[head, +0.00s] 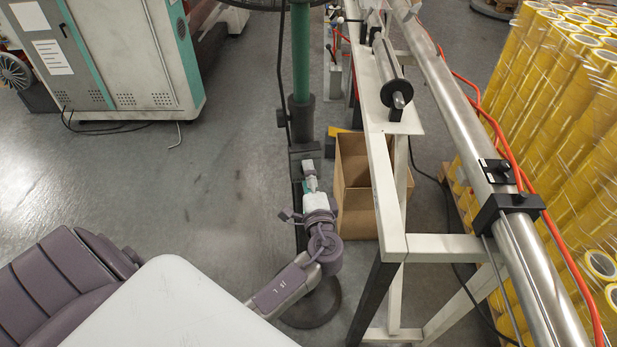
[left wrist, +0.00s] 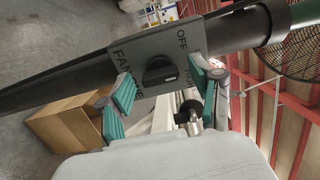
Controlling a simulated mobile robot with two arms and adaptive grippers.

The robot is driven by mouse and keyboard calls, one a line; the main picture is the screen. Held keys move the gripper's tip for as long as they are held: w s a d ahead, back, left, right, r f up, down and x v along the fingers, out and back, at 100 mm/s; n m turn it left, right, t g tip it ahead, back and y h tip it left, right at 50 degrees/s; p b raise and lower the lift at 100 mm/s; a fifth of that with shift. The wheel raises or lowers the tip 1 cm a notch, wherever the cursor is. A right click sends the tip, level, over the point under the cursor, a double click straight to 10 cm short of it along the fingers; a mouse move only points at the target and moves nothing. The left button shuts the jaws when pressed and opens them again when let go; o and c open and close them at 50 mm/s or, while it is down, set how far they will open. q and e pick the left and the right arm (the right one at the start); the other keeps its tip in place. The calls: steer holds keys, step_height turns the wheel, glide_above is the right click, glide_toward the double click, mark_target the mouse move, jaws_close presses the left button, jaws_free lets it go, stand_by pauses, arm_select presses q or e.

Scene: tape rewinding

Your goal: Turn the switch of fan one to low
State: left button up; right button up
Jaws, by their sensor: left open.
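The fan's dark pole (left wrist: 75,73) crosses the left wrist view and carries a grey switch plate (left wrist: 150,48) lettered FAN and OFF; other lettering is partly covered by my fingers. The black rotary switch knob (left wrist: 160,71) sits in the plate's middle; its exact setting is hard to tell. My left gripper (left wrist: 160,90) is open, its teal-padded fingers on either side of the knob, apart from it. In the head view my left gripper (head: 311,183) is close to the fan's pole (head: 302,70), and the switch is hidden there. My right gripper is not in view.
A cardboard box (head: 358,190) stands right of my left arm, beside the machine's white frame (head: 384,185). A metal roller (head: 480,140) and stacked yellow tape rolls (head: 550,110) are farther right. A grey cabinet (head: 130,50) stands back left. Floor between is clear.

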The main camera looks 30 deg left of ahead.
arm_select(q)
steer(key=shift+s, duration=0.1)
steer(key=v, duration=1.2)
steer(key=s+d+f+m+g+h, duration=0.1)
steer(key=s+f+g+h, duration=0.3)
steer(key=f, duration=1.3)
steer(key=s+d+f+g+h, duration=0.15)
steer(key=s+f+h, duration=0.3)
steer(key=f, duration=1.15)
steer(key=s+f+n+g+h, duration=0.1)
steer(key=s+f+n+g, duration=0.1)
steer(key=s+f, duration=0.3)
steer(key=s+a+f+n+g+h, duration=0.1)
steer(key=s+f, duration=0.5)
steer(key=s, duration=0.6)
steer(key=s+a+f+n+g+h, duration=0.1)
steer(key=s+f+n+g, duration=0.2)
steer(key=s, duration=0.6)
step_height(320, 180, down, 3)
steer(key=shift+s+r+n+g+h, duration=0.25)
steer(key=shift+s+n+g+h, duration=0.1)
steer(key=shift+n, duration=0.55)
